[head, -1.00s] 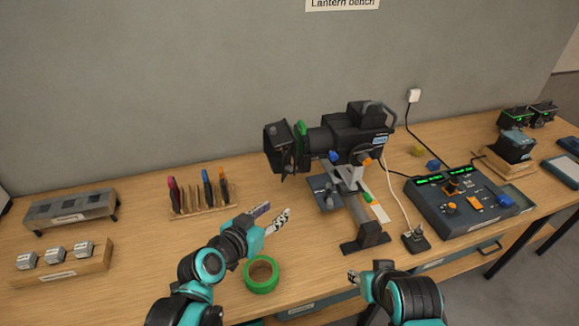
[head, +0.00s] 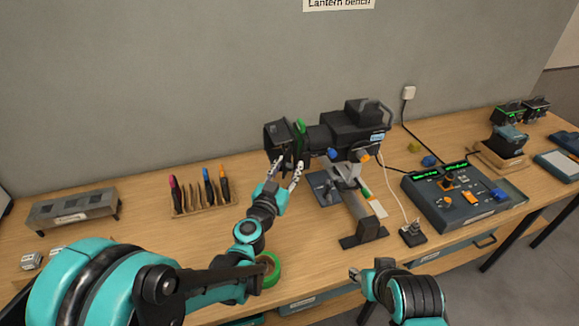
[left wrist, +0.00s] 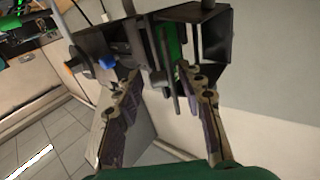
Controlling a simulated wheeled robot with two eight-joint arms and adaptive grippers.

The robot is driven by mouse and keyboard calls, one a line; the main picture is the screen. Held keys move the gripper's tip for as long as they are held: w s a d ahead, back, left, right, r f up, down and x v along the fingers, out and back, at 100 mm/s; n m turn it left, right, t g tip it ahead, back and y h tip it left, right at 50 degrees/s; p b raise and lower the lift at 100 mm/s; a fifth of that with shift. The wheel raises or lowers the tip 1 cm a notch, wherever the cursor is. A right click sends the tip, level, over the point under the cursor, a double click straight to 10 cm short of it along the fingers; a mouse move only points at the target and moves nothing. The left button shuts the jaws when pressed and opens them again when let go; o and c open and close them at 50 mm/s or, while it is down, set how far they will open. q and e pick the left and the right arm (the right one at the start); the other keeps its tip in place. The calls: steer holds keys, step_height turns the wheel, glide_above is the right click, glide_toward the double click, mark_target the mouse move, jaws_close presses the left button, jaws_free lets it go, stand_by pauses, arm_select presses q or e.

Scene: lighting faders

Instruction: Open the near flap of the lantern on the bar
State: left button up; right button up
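The black lantern (head: 345,132) is mounted on a stand on the bench, its front with dark flaps (head: 279,136) facing left. A green edge (head: 301,138) shows behind the flaps. My left gripper (head: 288,163) is open just below and in front of the flaps. In the left wrist view, its two fingers (left wrist: 160,74) stand apart on either side of thin dark plates (left wrist: 166,88) of the lantern front; contact cannot be told. My right gripper (head: 356,274) is low at the front, far from the lantern, its fingers mostly hidden.
A rack of coloured tools (head: 205,197) stands left of the lantern. A green tape roll (head: 272,268) is partly behind my left arm. A control desk (head: 462,196) and a socket block (head: 412,234) with a white cable lie to the right. A grey box (head: 72,208) is at far left.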

arm_select(q)
steer(key=shift+w+d, duration=0.2)
steer(key=shift+w, duration=0.25)
jaws_close()
steer(key=shift+a, duration=0.1)
steer(key=shift+w+a+m+g+h+b, duration=0.1)
steer(key=shift+a+m+g+h+b, duration=0.2)
steer(key=shift+m+g+h, duration=0.55)
steer(key=shift+w+a+m+g+h+b, duration=0.1)
steer(key=shift+a+m+g+h, duration=0.2)
steer(key=shift+m+h, duration=0.65)
steer(key=shift+w+a+m+g+h+b, duration=0.15)
steer(key=shift+w+a+m+g+h, duration=0.25)
steer(key=shift+m+g+h, duration=1.4)
steer(key=shift+w+a+m+g+h+b, duration=0.1)
steer(key=shift+w+a+m+g+h, duration=0.25)
steer(key=shift+m+g+h, duration=1.4)
steer(key=shift+w+a+m+g+h+b, duration=0.15)
steer(key=shift+w+a+m+g+h, duration=0.45)
steer(key=shift+g, duration=2.3)
steer(key=shift+s+d+m, duration=0.2)
steer(key=shift+s+m, duration=0.05)
steer(key=shift+s, duration=0.1)
